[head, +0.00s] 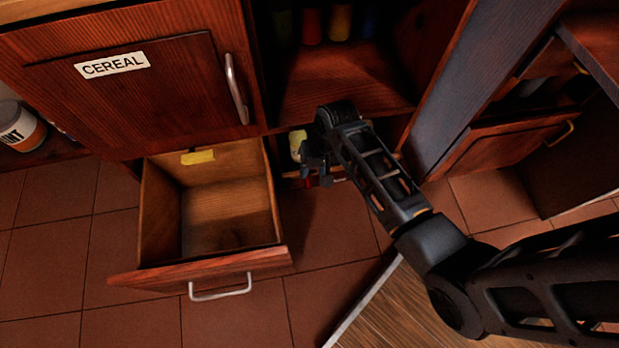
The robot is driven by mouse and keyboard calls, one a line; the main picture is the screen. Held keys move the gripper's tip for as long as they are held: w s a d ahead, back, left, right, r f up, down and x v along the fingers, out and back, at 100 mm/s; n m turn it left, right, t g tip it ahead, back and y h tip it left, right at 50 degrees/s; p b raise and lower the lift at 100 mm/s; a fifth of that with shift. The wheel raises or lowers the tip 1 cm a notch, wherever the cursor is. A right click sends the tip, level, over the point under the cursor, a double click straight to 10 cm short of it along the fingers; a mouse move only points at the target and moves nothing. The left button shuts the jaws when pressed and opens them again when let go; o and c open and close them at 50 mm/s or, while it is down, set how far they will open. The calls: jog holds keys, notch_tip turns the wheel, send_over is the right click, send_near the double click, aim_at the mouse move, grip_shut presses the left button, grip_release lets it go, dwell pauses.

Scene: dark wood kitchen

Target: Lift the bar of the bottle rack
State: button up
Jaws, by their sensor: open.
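The bottle rack seems to be the low compartment under the open cabinet. A pale yellow bottle-like item (298,146) shows there, left of my gripper. A short piece of a light bar (291,174) shows below that item; my gripper and arm hide most of the rest. My gripper (325,180) is open, small and dark in this view, and is down at the front of the compartment close to the bar. I cannot tell whether it touches the bar. A small red patch beside the fingers is too small to identify.
An open, empty drawer (160,215) juts out left of my gripper. Above it is a closed door labelled CEREAL (150,80). Coloured bottles (340,22) stand on the upper shelf (335,85). A cabinet side panel (470,85) rises at right. Tiled floor (325,225) is clear below.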

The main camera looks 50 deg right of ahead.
aim_at(308, 184)
jog(key=b+x, duration=0.1)
jog(key=x, duration=0.1)
jog(key=b+x, duration=0.1)
jog(key=x, duration=0.2)
jog(key=d+b+x, duration=0.1)
jog(key=b+x, duration=0.1)
jog(key=x, duration=0.1)
jog(key=shift+a+f, duration=0.1)
jog(key=shift+c, duration=0.2)
grip_shut()
dwell(0.4)
